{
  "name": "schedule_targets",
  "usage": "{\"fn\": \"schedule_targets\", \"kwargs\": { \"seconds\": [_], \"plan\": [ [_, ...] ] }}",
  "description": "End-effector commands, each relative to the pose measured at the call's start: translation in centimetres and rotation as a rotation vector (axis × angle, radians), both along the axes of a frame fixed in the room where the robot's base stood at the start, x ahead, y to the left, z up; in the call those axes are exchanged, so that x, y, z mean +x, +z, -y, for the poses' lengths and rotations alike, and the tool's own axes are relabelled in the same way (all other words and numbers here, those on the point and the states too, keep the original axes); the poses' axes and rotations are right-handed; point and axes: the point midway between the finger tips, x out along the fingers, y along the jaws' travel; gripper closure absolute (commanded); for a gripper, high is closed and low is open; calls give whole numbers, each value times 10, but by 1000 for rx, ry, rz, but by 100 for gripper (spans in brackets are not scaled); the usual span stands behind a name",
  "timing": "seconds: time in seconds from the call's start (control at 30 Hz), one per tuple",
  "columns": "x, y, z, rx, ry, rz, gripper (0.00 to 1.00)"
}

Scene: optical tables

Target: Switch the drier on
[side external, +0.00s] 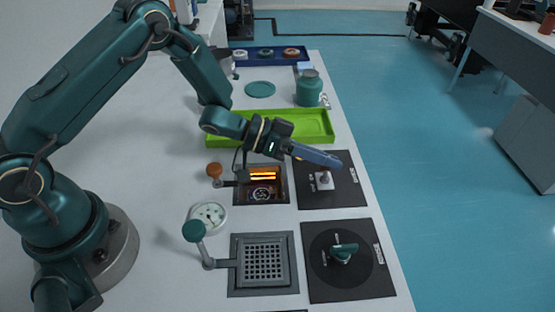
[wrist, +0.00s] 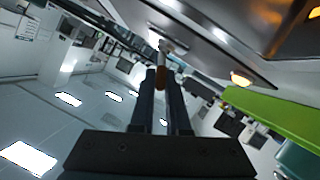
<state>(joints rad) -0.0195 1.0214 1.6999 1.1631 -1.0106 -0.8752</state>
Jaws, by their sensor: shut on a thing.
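The drier appears to be the square recessed unit (side external: 262,190) with glowing orange bars and a round fan-like part inside. To its right, a black panel (side external: 345,195) carries a small switch on a pale plate (side external: 324,181). My gripper (side external: 336,163) is over this panel, just above the switch in the picture. The lever comes off a grey metal plate (wrist: 215,55). The fingers hide part of the lever, and the panel's label is too small to read.
An orange-knobbed lever (side external: 214,170) stands left of the drier. Nearer are a grated unit (side external: 237,285) with a green-knobbed lever (side external: 194,231) and a black panel with a green knob (side external: 344,251). A green tray (side external: 318,122) and green jar (side external: 309,92) lie beyond.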

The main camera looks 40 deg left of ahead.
Motion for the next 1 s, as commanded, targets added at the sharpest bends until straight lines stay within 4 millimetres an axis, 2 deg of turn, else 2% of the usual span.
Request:
{"fn": "schedule_targets", "kwargs": {
  "seconds": [0.3,0.77,0.8,0.83,0.87,1.0],
  "plan": [
    [3,-1,-3,-67,4,-65,100],
    [4,-2,-3,-76,6,-74,100],
    [4,-2,-3,-76,6,-74,75],
    [4,-2,-3,-76,6,-74,63],
    [4,-2,-3,-75,6,-75,56],
    [3,-2,-3,-75,5,-74,56]
  ]
}}
